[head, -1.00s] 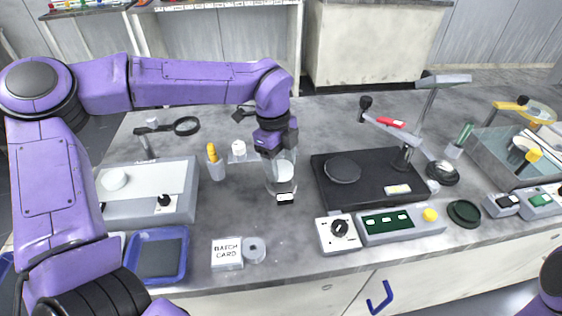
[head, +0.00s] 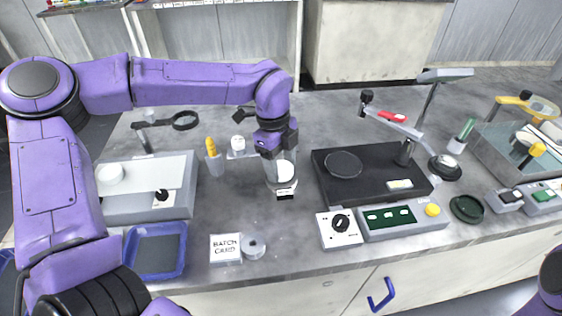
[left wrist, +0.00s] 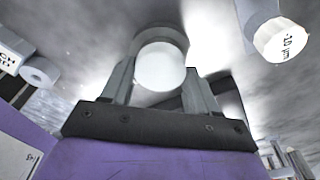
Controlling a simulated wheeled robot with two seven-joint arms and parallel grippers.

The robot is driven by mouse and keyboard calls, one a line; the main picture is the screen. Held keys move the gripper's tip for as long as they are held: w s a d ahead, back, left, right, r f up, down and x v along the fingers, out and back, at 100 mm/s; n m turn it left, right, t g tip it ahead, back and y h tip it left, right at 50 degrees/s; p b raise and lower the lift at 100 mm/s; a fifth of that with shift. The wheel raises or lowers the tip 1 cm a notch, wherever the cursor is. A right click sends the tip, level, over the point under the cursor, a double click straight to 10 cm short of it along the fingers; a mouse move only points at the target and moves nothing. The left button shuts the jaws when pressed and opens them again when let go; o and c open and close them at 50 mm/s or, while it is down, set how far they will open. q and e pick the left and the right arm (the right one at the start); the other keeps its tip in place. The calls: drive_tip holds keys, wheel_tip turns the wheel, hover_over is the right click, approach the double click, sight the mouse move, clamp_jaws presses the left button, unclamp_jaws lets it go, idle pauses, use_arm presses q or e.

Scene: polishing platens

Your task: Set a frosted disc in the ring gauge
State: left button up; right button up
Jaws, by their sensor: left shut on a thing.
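My left gripper (head: 282,180) points down at mid-table, its pale fingers shut. In the left wrist view a white round disc (left wrist: 160,66), seemingly the frosted disc, lies face-on between the fingertips. In the head view the fingers reach down to a round pale holder with a small black-and-white label (head: 286,193). I cannot tell whether this holder is the ring gauge, nor whether the disc rests on its base. A grey ring with a small hole (head: 253,246) lies apart, near the front edge. My right gripper is out of view.
A black platen machine (head: 328,187) stands close to the right of the gripper, with a control box (head: 340,229) in front. A white-capped bottle (head: 238,143) and a cup with a yellow tool (head: 214,164) stand left.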

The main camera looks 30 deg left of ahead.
use_arm(q)
drive_tip(key=shift+f, duration=0.45)
idle(1.1)
idle(0.4)
drive_tip(key=o, duration=1.2)
drive_tip(key=shift+r, duration=0.1)
wheel_tip(320, 180, up, 10)
drive_tip(key=a, duration=0.1)
drive_tip(key=shift+a+p, duration=0.3)
drive_tip(key=shift+p, duration=0.05)
drive_tip(key=shift+w+r, duration=0.1)
